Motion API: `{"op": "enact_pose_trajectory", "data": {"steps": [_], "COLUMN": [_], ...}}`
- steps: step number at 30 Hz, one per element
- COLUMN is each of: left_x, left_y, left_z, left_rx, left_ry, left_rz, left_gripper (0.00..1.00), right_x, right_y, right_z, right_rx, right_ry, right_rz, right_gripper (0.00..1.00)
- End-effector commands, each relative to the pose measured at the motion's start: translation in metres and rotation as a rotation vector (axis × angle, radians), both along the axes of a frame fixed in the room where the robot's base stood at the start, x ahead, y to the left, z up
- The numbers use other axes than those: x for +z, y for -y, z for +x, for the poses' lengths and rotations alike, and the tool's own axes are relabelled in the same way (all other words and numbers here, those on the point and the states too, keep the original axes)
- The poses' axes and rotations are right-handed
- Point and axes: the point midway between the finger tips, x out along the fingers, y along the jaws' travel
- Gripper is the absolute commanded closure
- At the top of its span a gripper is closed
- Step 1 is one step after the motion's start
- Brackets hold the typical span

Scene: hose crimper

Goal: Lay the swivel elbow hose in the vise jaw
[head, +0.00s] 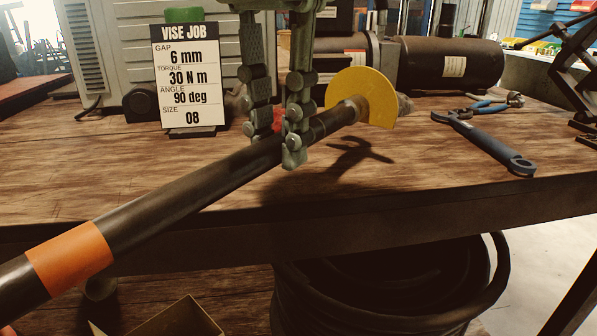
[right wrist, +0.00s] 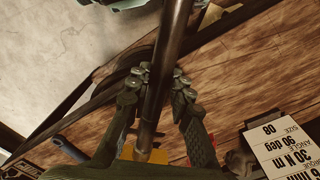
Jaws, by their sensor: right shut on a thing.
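The swivel elbow hose (head: 190,193) is a long black hose with an orange band, running diagonally from the lower left up to the right in the head view. A yellow half disc (head: 369,97) sits at its far end, with a metal fitting partly hidden behind it. My right gripper (head: 277,142) comes down from the top and is shut on the hose near that end, holding it above the bench. In the right wrist view the hose (right wrist: 163,75) passes between its fingers (right wrist: 158,88). I cannot make out a vise jaw. My left gripper is not in view.
A white vise job card (head: 188,75) stands on the wooden bench (head: 400,190) before a grey machine (head: 115,40). A black cylinder (head: 450,64) lies behind. A blue wrench (head: 485,142) and pliers (head: 495,102) lie at right. A coiled hose (head: 390,300) is below the bench.

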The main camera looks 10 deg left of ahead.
Motion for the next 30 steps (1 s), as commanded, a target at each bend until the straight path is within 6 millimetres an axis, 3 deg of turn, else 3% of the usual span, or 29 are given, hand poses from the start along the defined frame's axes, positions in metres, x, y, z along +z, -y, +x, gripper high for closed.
{"op": "enact_pose_trajectory", "data": {"steps": [8,17,28,29,30], "left_x": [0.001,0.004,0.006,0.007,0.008], "left_y": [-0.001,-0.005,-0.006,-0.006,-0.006], "left_z": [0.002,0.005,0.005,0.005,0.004], "left_rx": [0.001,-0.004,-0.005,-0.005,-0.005], "left_ry": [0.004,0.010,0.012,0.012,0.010], "left_rz": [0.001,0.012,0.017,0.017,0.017], "left_gripper": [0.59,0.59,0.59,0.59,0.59], "right_x": [-0.014,-0.050,-0.054,-0.054,-0.054], "right_y": [0.013,0.013,0.012,0.012,0.012], "right_z": [0.015,0.015,0.015,0.015,0.015], "right_rx": [0.001,0.000,0.000,0.000,0.000], "right_ry": [0.001,0.001,0.001,0.001,0.001], "right_rz": [0.002,0.003,0.003,0.002,0.002], "right_gripper": [1.00,1.00,1.00,0.78,0.73]}}
